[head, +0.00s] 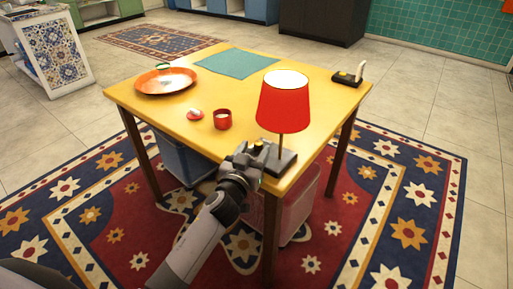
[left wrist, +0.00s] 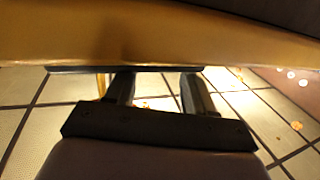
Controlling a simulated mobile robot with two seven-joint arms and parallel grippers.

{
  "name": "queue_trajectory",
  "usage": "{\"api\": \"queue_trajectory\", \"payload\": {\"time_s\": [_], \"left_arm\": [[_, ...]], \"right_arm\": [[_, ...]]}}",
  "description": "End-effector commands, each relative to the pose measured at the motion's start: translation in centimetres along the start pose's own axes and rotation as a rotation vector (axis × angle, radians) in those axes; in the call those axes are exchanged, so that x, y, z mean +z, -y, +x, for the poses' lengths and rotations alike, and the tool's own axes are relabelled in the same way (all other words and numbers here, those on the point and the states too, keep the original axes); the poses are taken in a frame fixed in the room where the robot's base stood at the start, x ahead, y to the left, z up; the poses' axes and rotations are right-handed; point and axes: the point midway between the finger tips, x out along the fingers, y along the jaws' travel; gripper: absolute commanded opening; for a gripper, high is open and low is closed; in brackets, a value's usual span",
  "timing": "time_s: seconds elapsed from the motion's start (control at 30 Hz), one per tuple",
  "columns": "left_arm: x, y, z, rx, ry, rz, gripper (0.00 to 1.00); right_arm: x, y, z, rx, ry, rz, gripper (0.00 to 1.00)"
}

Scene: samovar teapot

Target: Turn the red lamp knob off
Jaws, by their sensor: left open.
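The red lamp (head: 283,105) stands at the near right corner of the yellow table (head: 180,122), upright on a dark base (head: 285,162). Its shade is red, and its top opening looks bright white. A small yellowish spot, perhaps the knob, shows at the left of the base, partly hidden by my gripper. My left gripper (head: 250,156) is at the table's near edge, right beside the lamp base. In the left wrist view the fingers of the left gripper (left wrist: 158,88) are apart with nothing visible between them, close to the table edge (left wrist: 130,40). My right gripper is not in view.
A red pot (head: 222,119) and its lid (head: 194,114) are left of the lamp. An orange plate (head: 165,81) and a teal cloth (head: 237,63) lie farther back. A small black-based device (head: 347,78) is at the far right corner. A blue bin (head: 183,160) is under the table.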

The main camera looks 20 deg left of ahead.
Motion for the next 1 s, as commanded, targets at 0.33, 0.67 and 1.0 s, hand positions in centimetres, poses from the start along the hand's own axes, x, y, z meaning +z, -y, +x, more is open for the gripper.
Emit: {"api": "queue_trajectory", "payload": {"time_s": [0.33, 0.67, 1.0], "left_arm": [[0.1, 0.0, 2.3, 0.0, 0.001, -0.001, 0.54], [0.0, 0.0, 2.3, 0.0, 0.0, -0.001, 0.34], [-0.1, 0.0, 2.3, 0.008, 0.001, 0.0, 0.0]], "right_arm": [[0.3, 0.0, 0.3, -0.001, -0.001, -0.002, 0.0], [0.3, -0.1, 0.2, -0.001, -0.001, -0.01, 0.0], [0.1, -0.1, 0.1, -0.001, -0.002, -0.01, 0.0]]}}
